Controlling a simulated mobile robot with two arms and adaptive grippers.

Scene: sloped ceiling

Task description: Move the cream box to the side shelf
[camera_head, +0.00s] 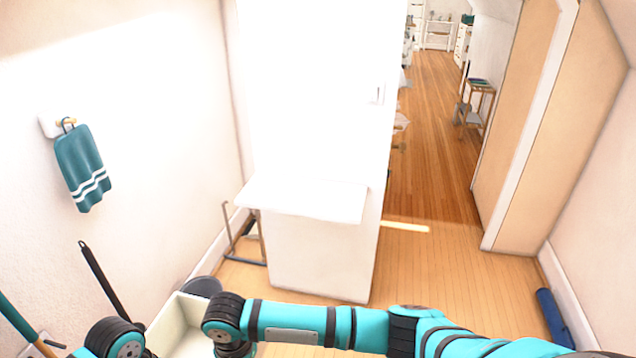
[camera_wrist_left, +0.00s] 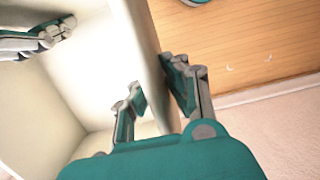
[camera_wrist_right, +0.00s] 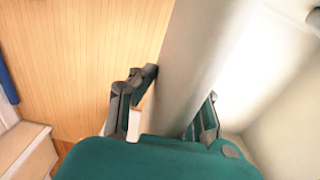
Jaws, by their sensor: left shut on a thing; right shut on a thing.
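The cream box (camera_head: 163,325) is open-topped and shows at the bottom left of the head view, partly hidden by my arms. In the left wrist view, my left gripper (camera_wrist_left: 158,88) is shut on one wall of the cream box (camera_wrist_left: 143,45), one finger inside and one outside. In the right wrist view, my right gripper (camera_wrist_right: 172,103) straddles and grips another wall of the box (camera_wrist_right: 195,60). The inside that shows looks empty. A flat white ledge (camera_head: 300,197) juts from a tall white unit ahead; I cannot tell whether it is the side shelf.
A teal towel (camera_head: 82,168) hangs on the left wall. Dark and teal-handled poles (camera_head: 100,278) stand at the lower left. A dark round thing (camera_head: 202,286) sits behind the box. A blue roll (camera_head: 555,318) lies at the right wall. Wooden floor (camera_head: 425,265) is clear right of the white unit.

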